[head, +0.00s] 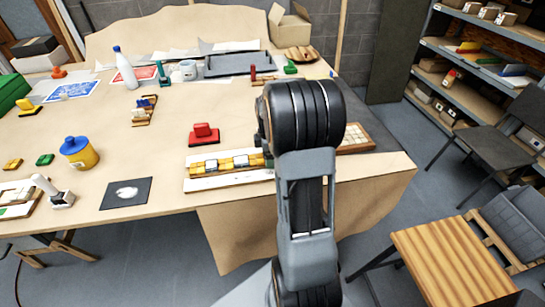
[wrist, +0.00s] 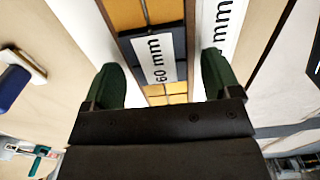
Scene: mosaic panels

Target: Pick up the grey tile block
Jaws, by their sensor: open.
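In the wrist view, a dark grey block (wrist: 182,50) with a white label reading "60 mm" lies between yellow tiles in a narrow row. I take it for the grey tile block. My gripper (wrist: 161,64) is open, with one dark green finger on each side of the row and gaps to the block. I cannot tell how far above the block the fingertips are. In the head view, the row of yellow and pale tiles (head: 226,164) lies near the table's front edge; my arm covers its right end, and my gripper is hidden there.
White strips (head: 229,180) run along the row, close to my fingers. A red block (head: 203,133) stands behind it, and a dark square sheet (head: 126,193) lies to its left. A yellow jar with a blue lid (head: 79,152) stands farther left. The table between is mostly clear.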

